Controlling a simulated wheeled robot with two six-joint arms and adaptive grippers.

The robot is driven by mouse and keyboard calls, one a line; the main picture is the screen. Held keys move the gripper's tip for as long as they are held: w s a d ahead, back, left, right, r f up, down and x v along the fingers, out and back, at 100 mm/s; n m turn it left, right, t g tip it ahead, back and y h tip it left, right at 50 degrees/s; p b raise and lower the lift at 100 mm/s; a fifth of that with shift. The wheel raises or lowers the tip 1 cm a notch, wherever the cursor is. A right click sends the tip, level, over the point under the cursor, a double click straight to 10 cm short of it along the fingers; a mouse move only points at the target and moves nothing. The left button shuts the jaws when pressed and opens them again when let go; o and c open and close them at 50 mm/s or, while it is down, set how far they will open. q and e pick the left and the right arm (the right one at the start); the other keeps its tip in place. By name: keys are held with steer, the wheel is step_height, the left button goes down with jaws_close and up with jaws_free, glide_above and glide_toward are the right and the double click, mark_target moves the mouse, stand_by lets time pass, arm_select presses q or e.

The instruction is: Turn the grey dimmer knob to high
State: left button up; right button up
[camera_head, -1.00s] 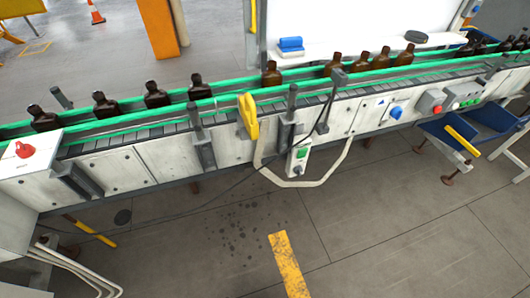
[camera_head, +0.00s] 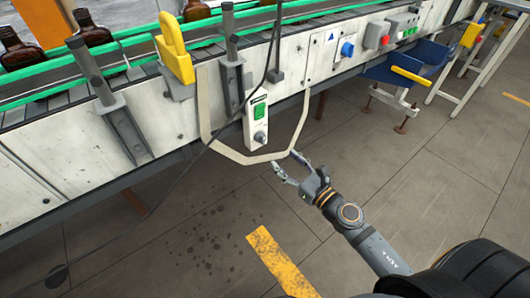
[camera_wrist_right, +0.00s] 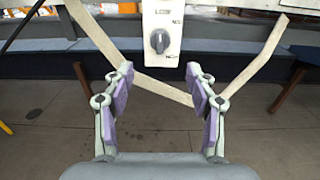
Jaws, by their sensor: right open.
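The grey dimmer knob (camera_head: 260,138) is on the lower part of a white control box (camera_head: 251,124), below a green button (camera_head: 259,111). In the right wrist view the knob (camera_wrist_right: 160,41) is dark grey, with its grip bar roughly upright. Small labels sit above, right and below it, too blurred to read surely. My right gripper (camera_head: 283,160) is open and empty, below and to the right of the knob. In the right wrist view the knob shows beyond and above the gap between the fingertips (camera_wrist_right: 160,78), apart from them. My left gripper is not in view.
A pale loop of cable or strap (camera_head: 236,155) hangs around the box, close to my right fingers. A yellow part (camera_head: 174,47) and dark posts (camera_head: 232,60) stand along the conveyor. A blue knob (camera_head: 347,49) and red button (camera_head: 385,41) lie right. Floor below is open.

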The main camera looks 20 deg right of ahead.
mark_target(264, 140)
steer(key=p+x, duration=0.3)
steer(key=x, duration=0.6)
steer(key=shift+w+r+p, duration=0.15)
steer(key=shift+w+p, duration=0.05)
steer(key=shift+p, duration=0.15)
steer(key=shift+w+a, duration=0.25)
steer(key=shift+w, duration=0.25)
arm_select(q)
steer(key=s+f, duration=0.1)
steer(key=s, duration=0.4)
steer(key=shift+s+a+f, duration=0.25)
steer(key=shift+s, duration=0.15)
arm_select(e)
steer(key=shift+c, duration=0.3)
steer(key=c, duration=1.1)
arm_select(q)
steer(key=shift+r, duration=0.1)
